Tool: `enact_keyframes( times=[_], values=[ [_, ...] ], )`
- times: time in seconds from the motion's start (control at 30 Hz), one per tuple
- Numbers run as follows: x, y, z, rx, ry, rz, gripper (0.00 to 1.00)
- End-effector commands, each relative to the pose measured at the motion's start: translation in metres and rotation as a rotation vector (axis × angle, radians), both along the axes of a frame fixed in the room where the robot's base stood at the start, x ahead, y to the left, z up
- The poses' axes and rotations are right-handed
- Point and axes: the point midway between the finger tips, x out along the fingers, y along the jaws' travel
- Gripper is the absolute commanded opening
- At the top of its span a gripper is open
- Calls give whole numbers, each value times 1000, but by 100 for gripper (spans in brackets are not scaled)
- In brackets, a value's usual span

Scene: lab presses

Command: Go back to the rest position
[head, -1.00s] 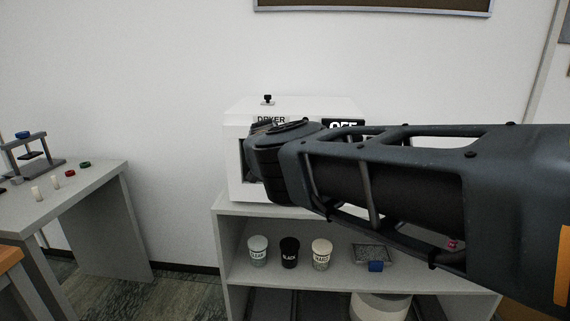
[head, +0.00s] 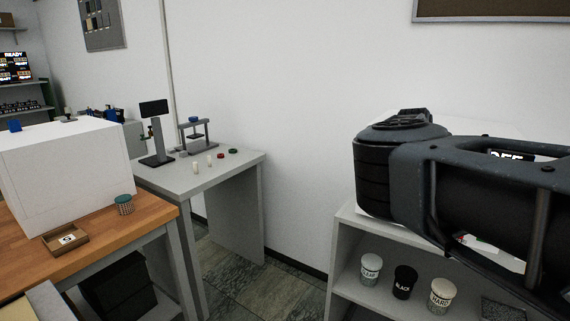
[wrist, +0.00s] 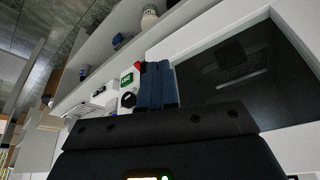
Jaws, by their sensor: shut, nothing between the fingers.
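My gripper (wrist: 158,70) shows in the wrist view with its two blue fingers pressed together and nothing between them. Beyond it is a white machine front with a large dark window (wrist: 235,65) and a small control panel (wrist: 128,88) with a green display, red button and black knob. I cannot tell the gap between fingers and machine. In the head view my arm crosses the right side and hides most of the white dryer (head: 470,124); my fingers do not show there.
A white shelf unit (head: 345,240) below my arm holds labelled cups, including a black one (head: 404,281). A grey table (head: 225,170) with a small press (head: 196,133) stands further left. A wooden bench (head: 110,220) carries a white box (head: 65,175). Floor shows between table and shelf.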

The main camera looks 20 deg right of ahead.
Motion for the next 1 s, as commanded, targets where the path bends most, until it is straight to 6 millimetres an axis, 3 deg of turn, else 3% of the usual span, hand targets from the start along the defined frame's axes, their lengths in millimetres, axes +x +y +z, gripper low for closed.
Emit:
enact_keyframes(
  times=[0.13, 0.23, 0.4, 0.5, 0.7, 0.83, 1.0],
  values=[
    [-10, -7, -8, -24, 20, -24, 0],
    [-39, -27, -26, -94, 70, -87, 0],
    [-121, -78, -55, -338, 192, -246, 0],
    [-168, -103, -59, -508, 248, -317, 0],
    [-243, -135, -44, -860, 311, -385, 0],
    [-276, -142, -24, -1086, 316, -373, 0],
    [-301, -135, 2, -1361, 280, -292, 0]
  ],
)
